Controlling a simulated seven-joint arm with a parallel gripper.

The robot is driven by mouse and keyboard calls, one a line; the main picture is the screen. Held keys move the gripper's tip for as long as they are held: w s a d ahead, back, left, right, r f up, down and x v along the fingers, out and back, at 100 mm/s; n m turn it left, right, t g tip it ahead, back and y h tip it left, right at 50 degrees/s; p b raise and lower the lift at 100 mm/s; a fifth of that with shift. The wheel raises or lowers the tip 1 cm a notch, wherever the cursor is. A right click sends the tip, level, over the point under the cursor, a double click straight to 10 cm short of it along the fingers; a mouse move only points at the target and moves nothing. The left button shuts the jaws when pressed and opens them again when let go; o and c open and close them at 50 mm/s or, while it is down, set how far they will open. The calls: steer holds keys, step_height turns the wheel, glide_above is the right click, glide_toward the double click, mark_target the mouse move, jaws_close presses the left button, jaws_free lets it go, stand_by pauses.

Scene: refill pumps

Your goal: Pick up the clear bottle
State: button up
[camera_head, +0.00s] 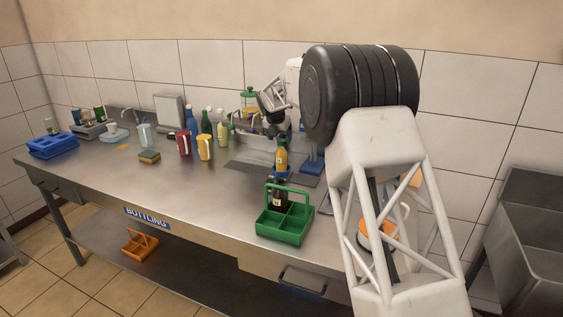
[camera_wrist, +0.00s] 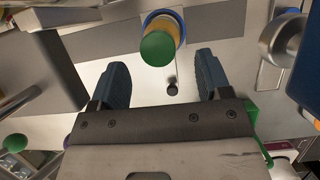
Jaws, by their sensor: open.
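A pale, see-through bottle (camera_head: 145,134) stands upright on the left part of the metal table in the head view, behind a sponge. It looks like the clear bottle, and my gripper is well to its right. My gripper (camera_wrist: 160,78) is open and empty in the wrist view, its two dark blue fingers spread apart. In the head view my gripper (camera_head: 272,112) hangs over the back of the table. A yellow bottle (camera_head: 281,158) with a green cap stands below it. In the wrist view the yellow bottle (camera_wrist: 165,40) shows just beyond the fingertips, not between them.
A green crate (camera_head: 285,232) holds a dark bottle (camera_head: 279,194) at the front edge. A blue crate (camera_head: 52,146) is at far left. The left-front tabletop is clear.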

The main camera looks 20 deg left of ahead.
mark_target(281, 141)
steer(key=shift+x, duration=2.55)
jaws_close()
